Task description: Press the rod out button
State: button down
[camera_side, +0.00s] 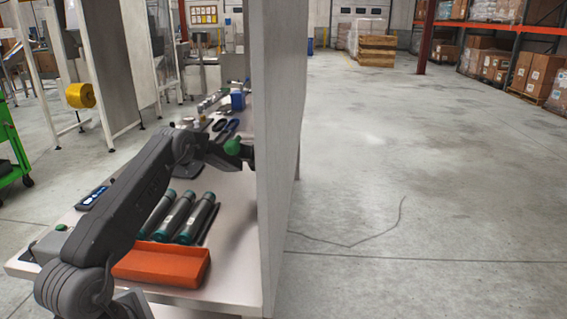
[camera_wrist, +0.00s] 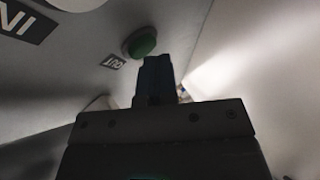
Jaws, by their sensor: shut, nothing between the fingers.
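In the wrist view, a round green button (camera_wrist: 140,42) is mounted on a grey surface. A dark label reading "OUT" (camera_wrist: 113,62) sits beside it. My gripper (camera_wrist: 158,62) is shut and empty, with its narrow dark fingertips just below and right of the green button in the picture. Whether they touch it cannot be told. A larger dark label reading "IN" (camera_wrist: 25,22) is at the upper left; no button shows beside it. In the side view, my arm reaches over the table toward the upright panel, and the fingertips cannot be made out.
The tall grey panel (camera_side: 278,130) bounds the table (camera_side: 232,255) on the right. Several dark cylinders (camera_side: 176,217) with teal ends lie behind an orange tray (camera_side: 160,268). A small device with a screen (camera_side: 91,198) lies left of my arm.

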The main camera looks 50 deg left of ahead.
jog(key=shift+w+d, duration=0.15)
dwell(0.3)
jog(key=shift+s+a, duration=0.6)
jog(key=shift+s+a, duration=1.75)
jog(key=shift+s, duration=0.05)
